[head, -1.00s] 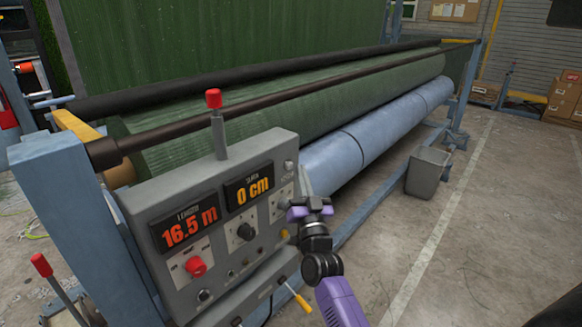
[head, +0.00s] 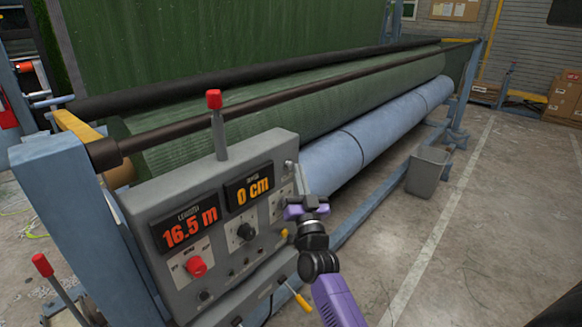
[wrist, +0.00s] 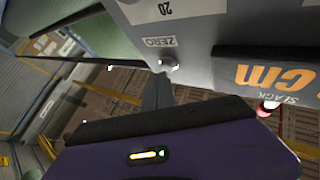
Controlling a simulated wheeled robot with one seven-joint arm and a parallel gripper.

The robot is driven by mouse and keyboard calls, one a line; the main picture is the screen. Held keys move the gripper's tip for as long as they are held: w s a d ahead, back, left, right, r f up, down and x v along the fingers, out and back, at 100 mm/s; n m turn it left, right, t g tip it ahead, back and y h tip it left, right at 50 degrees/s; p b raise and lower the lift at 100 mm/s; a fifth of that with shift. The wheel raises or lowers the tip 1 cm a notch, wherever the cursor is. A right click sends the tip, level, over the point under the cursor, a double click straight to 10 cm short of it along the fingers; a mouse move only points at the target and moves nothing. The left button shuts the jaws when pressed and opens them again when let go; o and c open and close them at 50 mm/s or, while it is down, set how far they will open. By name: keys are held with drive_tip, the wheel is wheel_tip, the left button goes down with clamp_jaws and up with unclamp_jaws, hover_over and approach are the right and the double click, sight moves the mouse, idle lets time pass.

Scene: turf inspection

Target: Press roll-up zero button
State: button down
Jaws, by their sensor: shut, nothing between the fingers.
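The grey control panel (head: 150,208) shows a length display (head: 190,229) reading 16.5 m and a slack display (head: 249,188) reading 0 cm. In the wrist view, a small silvery button (wrist: 168,65) sits beside a label reading ZERO (wrist: 160,41). It also shows at the panel's upper right in the head view (head: 288,165). My gripper (head: 299,182) is at the panel's right side, with its fingers pointing up toward the button. The fingers (wrist: 158,92) are together and empty, with their tips close to the button. I cannot tell whether they touch it.
A red knob (head: 196,266), a black knob (head: 245,232) and a red-topped lever (head: 215,115) stand out from the panel. A green turf roll (head: 300,105) and a blue roller (head: 385,125) lie behind. A grey bin (head: 427,172) stands on the open floor at right.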

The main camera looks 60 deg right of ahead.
drive_tip(key=shift+w+d, duration=0.1)
drive_tip(key=shift+w, duration=0.3)
idle(0.3)
drive_tip(key=shift+s, duration=0.1)
drive_tip(key=shift+s+a, duration=0.25)
drive_tip(key=shift+s, duration=0.6)
drive_tip(key=shift+s, duration=0.1)
drive_tip(key=shift+s+a+b, duration=0.2)
drive_tip(key=shift+s+b, duration=0.15)
drive_tip(key=shift+s, duration=0.4)
drive_tip(key=shift+s+a+b, duration=0.2)
drive_tip(key=shift+s+b, duration=0.1)
drive_tip(key=shift+s, duration=0.5)
drive_tip(key=shift+s+a+b, duration=0.2)
drive_tip(key=shift+s+b, duration=0.15)
drive_tip(key=shift+s, duration=0.4)
